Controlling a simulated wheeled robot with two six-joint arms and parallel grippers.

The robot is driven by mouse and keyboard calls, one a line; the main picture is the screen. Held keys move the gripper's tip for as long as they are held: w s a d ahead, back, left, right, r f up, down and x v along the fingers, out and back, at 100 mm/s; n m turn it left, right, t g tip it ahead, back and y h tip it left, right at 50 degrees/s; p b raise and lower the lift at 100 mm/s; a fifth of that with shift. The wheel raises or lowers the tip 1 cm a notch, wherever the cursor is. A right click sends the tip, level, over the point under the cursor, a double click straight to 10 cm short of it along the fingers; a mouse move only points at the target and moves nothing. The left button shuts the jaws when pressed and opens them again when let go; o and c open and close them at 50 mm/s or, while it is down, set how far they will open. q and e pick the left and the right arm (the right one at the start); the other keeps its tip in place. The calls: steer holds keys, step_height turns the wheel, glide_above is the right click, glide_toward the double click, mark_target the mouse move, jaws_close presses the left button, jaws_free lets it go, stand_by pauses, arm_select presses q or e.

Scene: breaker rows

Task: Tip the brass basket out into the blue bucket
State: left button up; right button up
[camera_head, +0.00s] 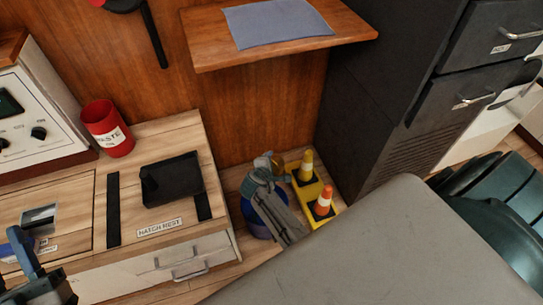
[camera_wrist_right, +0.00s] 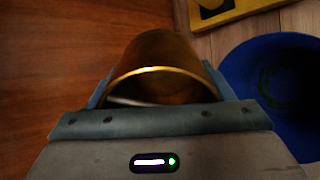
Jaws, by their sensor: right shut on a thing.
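The brass basket (camera_wrist_right: 160,52) is between the fingers of my right gripper (camera_wrist_right: 150,118) in the right wrist view. Its rim faces the camera, and a pale sliver shows inside; I cannot tell what it is. The blue bucket (camera_wrist_right: 262,65) stands on the floor to the right of the basket in that view. I see into its dark interior and make out no contents. In the head view my right gripper (camera_head: 266,168) is above the bucket (camera_head: 256,222) and largely covers it; only a bit of the basket (camera_head: 278,165) shows. My left gripper (camera_head: 28,262) is at the lower left, partly cut off.
A yellow tray with two cones (camera_head: 326,181) stands right beside the bucket. A wooden counter (camera_head: 222,228) with a red cup (camera_head: 106,124) and a dark block (camera_head: 170,182) is to the left. A shelf (camera_head: 300,56) juts from the wall above; a dark cabinet (camera_head: 375,110) stands right.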

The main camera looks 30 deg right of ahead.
arm_select(q)
step_height(320, 180, down, 9)
steer(key=w+d+n+g+p, duration=0.1)
steer(key=g, duration=0.5)
steer(key=shift+w+y, duration=0.35)
steer(key=shift+y, duration=0.05)
steer(key=shift+f, duration=0.1)
